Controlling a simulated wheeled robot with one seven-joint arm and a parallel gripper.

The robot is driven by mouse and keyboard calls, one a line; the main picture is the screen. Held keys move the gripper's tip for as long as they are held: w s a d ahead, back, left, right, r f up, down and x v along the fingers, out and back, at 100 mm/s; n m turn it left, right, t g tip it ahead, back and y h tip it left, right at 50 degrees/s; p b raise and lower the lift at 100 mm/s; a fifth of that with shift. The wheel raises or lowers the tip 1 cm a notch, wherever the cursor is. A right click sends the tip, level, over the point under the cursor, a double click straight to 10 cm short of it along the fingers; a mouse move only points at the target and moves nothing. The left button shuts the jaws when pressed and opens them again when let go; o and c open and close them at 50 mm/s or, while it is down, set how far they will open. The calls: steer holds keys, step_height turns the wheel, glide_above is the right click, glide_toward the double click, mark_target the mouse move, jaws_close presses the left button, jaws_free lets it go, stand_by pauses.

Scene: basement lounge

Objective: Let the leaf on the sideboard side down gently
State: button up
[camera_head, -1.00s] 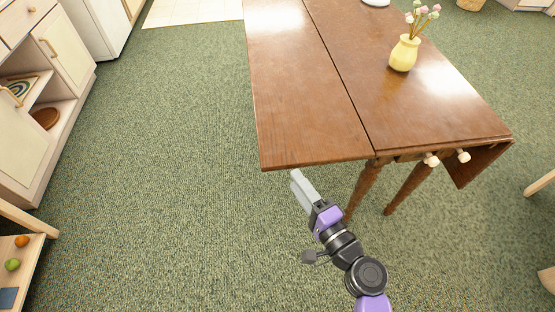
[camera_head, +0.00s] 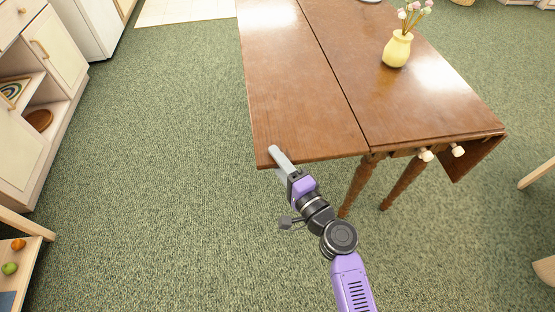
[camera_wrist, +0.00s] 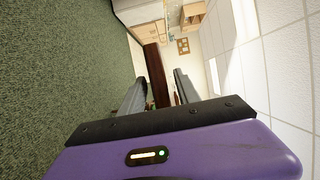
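The brown drop-leaf table (camera_head: 375,75) has its leaf on the sideboard side (camera_head: 295,90) up, level with the top. The opposite leaf (camera_head: 474,157) hangs down. My gripper (camera_head: 277,156) is at the near end of the raised leaf, by its outer corner. One finger shows above the leaf's edge; the other is hidden in the head view. In the wrist view, the leaf (camera_wrist: 156,75) shows edge-on between the two spread fingers of my gripper (camera_wrist: 160,92). I cannot tell whether either finger touches it.
A yellow vase of flowers (camera_head: 397,49) stands on the fixed top. Two pale knobs (camera_head: 425,156) (camera_head: 457,150) stick out at the table's near end. The sideboard (camera_head: 30,120) is at the left, with open green carpet (camera_head: 160,130) between it and the table.

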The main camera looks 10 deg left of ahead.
jaws_close()
stand_by(1.2)
